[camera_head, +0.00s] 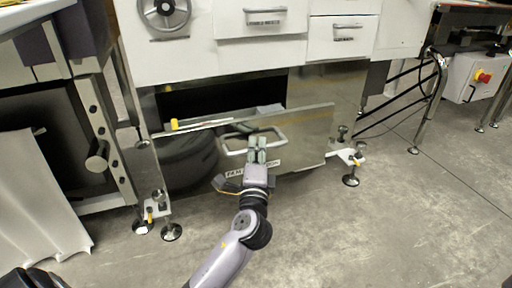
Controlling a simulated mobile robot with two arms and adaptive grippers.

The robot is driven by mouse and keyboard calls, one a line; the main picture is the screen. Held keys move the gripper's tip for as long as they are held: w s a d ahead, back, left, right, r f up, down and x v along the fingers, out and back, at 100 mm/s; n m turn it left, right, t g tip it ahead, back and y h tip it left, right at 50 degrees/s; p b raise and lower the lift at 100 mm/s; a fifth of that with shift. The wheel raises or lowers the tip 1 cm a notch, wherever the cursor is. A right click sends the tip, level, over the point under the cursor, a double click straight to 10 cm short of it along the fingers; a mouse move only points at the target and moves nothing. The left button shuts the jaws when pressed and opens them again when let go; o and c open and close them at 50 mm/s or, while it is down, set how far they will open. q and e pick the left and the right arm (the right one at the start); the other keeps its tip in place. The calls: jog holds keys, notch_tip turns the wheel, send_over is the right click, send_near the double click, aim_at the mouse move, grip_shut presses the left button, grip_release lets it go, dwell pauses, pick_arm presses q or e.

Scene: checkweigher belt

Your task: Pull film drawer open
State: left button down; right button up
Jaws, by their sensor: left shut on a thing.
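The film drawer (308,136) is the low, shiny metal-fronted drawer under the white machine cabinet. Its front stands out from the cabinet and leans, with a dark gap behind its top edge. The drawer has a pale loop handle (279,137) and a white label partly hidden by my gripper. My left gripper (257,143) reaches up from below and is shut on the middle of the handle. My right gripper is not in view.
Two closed white drawers (262,18) sit above. Levelling feet (172,231) stand at both sides of the film drawer. A dark cabinet (62,125) is at left, and a box with a red button (482,76) is at right. The concrete floor in front is clear.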

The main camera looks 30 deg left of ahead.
pick_arm(q)
jog(key=c, duration=1.6)
grip_release()
jog(key=v, duration=1.2)
